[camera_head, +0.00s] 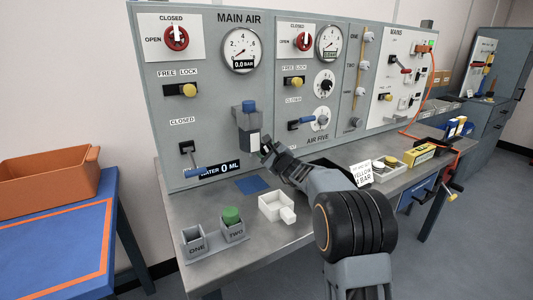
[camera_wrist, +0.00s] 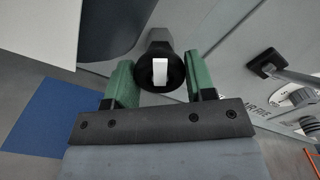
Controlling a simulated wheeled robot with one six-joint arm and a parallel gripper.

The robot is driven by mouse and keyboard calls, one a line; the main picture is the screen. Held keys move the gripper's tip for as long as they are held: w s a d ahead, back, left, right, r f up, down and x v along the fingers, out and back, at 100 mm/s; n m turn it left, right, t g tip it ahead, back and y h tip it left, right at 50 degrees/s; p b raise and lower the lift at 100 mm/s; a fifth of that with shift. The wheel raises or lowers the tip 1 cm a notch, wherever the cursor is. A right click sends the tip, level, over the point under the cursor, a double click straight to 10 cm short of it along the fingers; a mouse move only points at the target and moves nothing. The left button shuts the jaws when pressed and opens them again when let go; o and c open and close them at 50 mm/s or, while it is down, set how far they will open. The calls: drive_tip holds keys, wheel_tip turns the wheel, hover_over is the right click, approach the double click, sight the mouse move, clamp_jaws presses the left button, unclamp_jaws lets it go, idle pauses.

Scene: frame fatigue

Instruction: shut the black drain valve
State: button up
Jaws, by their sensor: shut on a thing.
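The black drain valve (camera_wrist: 147,80) is a round knob with a white bar on its face, at the lower end of a grey body, in the wrist view. My gripper (camera_wrist: 161,77) has its green fingers on either side of the knob and is shut on it. In the head view my gripper (camera_head: 266,147) is at the lower right of the grey filter unit (camera_head: 247,138) with a blue top, on the main air panel. The knob is hard to make out there, behind the fingers. The white bar appears roughly upright in the wrist view.
The grey panel (camera_head: 205,105) carries gauges, red and yellow knobs and levers close around my gripper. An orange bin (camera_head: 45,188) stands left.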

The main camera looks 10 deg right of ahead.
drive_tip(key=m, duration=0.5)
drive_tip(key=shift+f+m, duration=0.15)
drive_tip(key=shift+m, duration=0.45)
drive_tip(key=o, duration=0.9)
drive_tip(key=shift+o, duration=0.2)
drive_tip(key=v, duration=1.4)
drive_tip(key=shift+a+r, duration=0.1)
drive_tip(key=shift+r, duration=0.1)
